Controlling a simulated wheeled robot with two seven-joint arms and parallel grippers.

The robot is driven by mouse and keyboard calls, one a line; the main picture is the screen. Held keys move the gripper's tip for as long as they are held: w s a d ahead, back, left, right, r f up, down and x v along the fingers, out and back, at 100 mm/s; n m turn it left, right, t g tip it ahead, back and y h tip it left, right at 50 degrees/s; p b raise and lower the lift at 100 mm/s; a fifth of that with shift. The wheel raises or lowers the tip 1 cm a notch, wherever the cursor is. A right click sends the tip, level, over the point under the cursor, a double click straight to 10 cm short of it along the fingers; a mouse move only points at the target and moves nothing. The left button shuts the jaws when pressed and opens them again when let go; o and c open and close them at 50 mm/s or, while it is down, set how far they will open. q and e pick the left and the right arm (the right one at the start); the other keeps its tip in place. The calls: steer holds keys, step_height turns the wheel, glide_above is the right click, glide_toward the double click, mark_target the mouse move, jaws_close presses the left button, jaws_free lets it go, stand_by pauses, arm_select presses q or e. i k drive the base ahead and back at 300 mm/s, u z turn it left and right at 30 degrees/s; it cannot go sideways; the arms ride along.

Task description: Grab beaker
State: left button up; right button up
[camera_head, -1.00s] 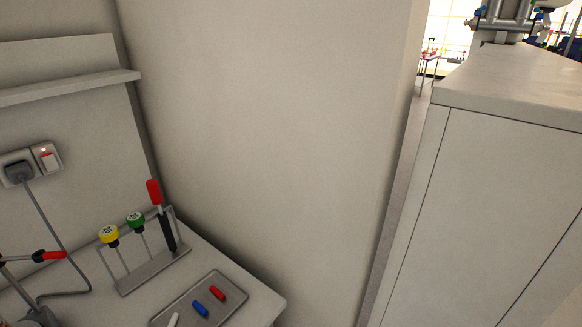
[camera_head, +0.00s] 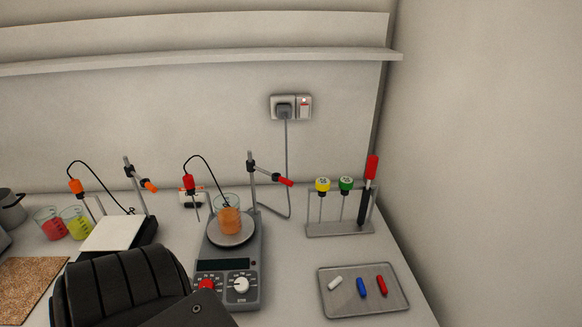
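A glass beaker (camera_head: 228,217) with orange liquid stands upright on the round plate of a hotplate stirrer (camera_head: 211,269) at the middle of the bench. Two more beakers stand at the left, one with red liquid (camera_head: 51,224) and one with yellow-green liquid (camera_head: 76,223). A dark, ribbed part of my own body covers the lower left of the view, in front of the stirrer's left side. I cannot make out either gripper's fingers.
A tray (camera_head: 394,302) with white, blue and red stir bars lies at the front right. Behind it stands a tool rack (camera_head: 340,229). A clamp stand (camera_head: 252,182) and a red-topped probe (camera_head: 189,184) stand close around the beaker. A white-topped device (camera_head: 113,234) is left.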

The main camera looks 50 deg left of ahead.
mark_target(227, 206)
steer(key=u, duration=2.45)
